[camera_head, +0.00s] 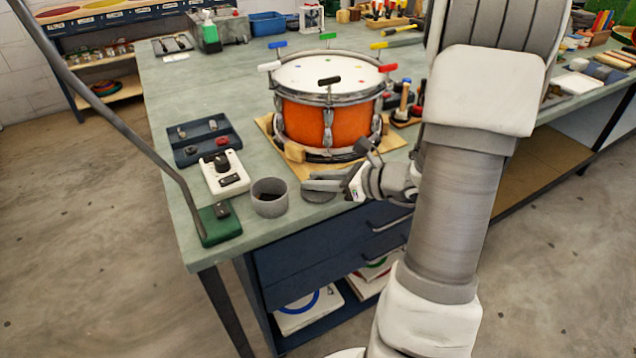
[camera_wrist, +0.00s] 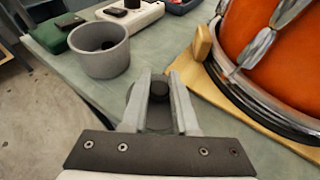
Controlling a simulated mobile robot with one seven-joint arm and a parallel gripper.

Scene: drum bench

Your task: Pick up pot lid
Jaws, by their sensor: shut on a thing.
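The pot lid (camera_head: 318,196) is a small grey disc near the front edge of the bench, partly hidden under my fingers. In the wrist view its dark round knob (camera_wrist: 159,91) sits between my two fingers. My gripper (camera_head: 322,181) reaches in from the right, low over the bench, and is shut on the lid's knob. Its grey fingers also show in the wrist view (camera_wrist: 159,76). I cannot tell whether the lid touches the bench. The open grey pot (camera_head: 269,205) stands just left of the lid, and also shows in the wrist view (camera_wrist: 103,65).
An orange drum (camera_head: 300,122) on a wooden board (camera_head: 392,142) stands right behind my gripper. A white device (camera_head: 222,177), a dark blue tray (camera_head: 190,152) and a green base (camera_head: 221,232) lie to the left. The bench's front edge is close.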

